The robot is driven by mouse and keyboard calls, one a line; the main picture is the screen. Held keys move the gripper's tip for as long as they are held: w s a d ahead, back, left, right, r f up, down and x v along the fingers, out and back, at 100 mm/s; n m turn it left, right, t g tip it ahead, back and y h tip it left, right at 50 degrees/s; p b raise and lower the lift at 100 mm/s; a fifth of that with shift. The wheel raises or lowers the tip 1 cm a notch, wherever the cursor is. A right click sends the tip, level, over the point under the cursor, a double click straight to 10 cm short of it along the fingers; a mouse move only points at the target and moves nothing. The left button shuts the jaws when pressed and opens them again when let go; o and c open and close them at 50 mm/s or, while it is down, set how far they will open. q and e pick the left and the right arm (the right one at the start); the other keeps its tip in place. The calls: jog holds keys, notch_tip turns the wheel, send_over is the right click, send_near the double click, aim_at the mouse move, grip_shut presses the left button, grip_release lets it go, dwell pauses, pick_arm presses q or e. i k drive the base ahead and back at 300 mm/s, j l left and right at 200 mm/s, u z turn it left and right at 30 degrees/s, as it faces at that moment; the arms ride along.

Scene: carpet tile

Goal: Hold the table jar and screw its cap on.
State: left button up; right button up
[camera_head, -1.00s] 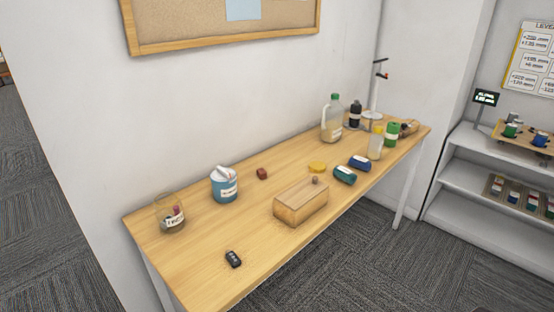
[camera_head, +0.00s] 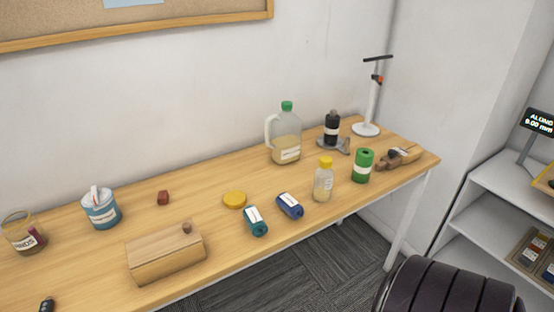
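An open glass jar (camera_head: 22,238) with a white label and small dark things inside stands upright at the left end of the wooden table. A flat yellow cap (camera_head: 234,200) lies on the table near its middle, well apart from the jar. No cap shows on this jar. A smaller bottle (camera_head: 323,183) with a yellow top stands upright further right. Neither of my grippers shows.
Teal (camera_head: 256,222) and blue (camera_head: 290,206) canisters lie beside the cap. A jug (camera_head: 286,142), green can (camera_head: 363,166) and pump (camera_head: 372,105) stand behind and right.

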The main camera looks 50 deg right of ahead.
aim_at(24, 231)
jog(key=k+l, duration=0.1)
jog(key=l, duration=0.3)
jog(key=k+l, duration=0.15)
jog(key=l, duration=0.25)
jog(key=k+l, duration=0.1)
jog(key=l, duration=0.3)
